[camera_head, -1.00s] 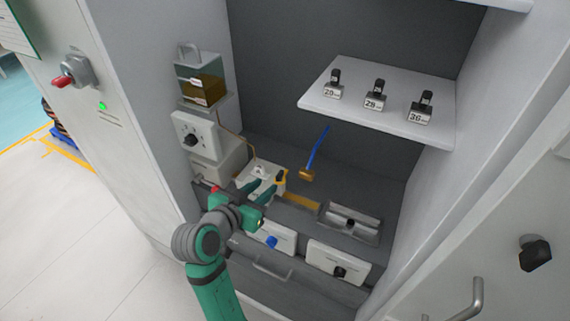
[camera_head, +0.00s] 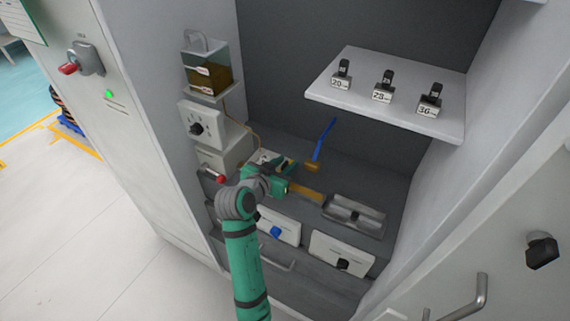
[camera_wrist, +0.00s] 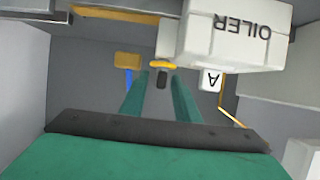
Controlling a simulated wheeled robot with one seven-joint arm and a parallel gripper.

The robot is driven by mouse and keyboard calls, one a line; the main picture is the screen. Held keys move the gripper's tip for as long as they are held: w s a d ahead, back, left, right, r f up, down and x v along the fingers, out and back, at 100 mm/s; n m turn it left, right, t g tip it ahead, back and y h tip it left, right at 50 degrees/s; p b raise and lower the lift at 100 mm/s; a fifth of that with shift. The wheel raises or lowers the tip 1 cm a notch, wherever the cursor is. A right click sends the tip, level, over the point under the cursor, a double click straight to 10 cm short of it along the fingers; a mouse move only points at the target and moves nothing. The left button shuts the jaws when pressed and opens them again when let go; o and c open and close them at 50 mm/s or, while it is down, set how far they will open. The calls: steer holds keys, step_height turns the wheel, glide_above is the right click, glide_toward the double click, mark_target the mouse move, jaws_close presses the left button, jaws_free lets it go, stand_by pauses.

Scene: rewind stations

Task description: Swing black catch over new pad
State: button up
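My gripper (camera_wrist: 160,92) is open in the wrist view, its two green fingers apart. A small black piece (camera_wrist: 162,82), likely the black catch, shows between the fingers with no clear contact. A yellow rounded part (camera_wrist: 162,64), perhaps the pad, sits at its end, beside a white block marked OILER (camera_wrist: 235,35). I cannot tell whether the black piece lies over the yellow part. In the head view my gripper (camera_head: 284,166) is over the white oiler block (camera_head: 262,157), covering much of it and hiding the catch and pad.
A grey metal tray (camera_head: 355,214) is to the right. White panels with a blue knob (camera_head: 277,232) and a black knob (camera_head: 343,264) are in front. A shelf (camera_head: 400,118) with numbered black-topped blocks overhangs the right.

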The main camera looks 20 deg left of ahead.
jaws_close()
steer(key=shift+y, duration=0.4)
steer(key=n+y, duration=0.3)
steer(key=shift+d, duration=0.15)
steer(key=n+g+y, duration=0.1)
steer(key=n+y, duration=0.1)
steer(key=n+g+y, duration=0.1)
steer(key=n+y, duration=0.2)
steer(key=shift+w+g+y, duration=0.1)
steer(key=shift+g+y, duration=0.2)
steer(key=n+g+y, duration=0.4)
steer(key=n, duration=0.1)
steer(key=shift+n+g, duration=0.3)
steer(key=shift+g, duration=0.1)
steer(key=n+g+y, duration=0.1)
steer(key=n+g, duration=0.3)
steer(key=shift+g, duration=0.3)
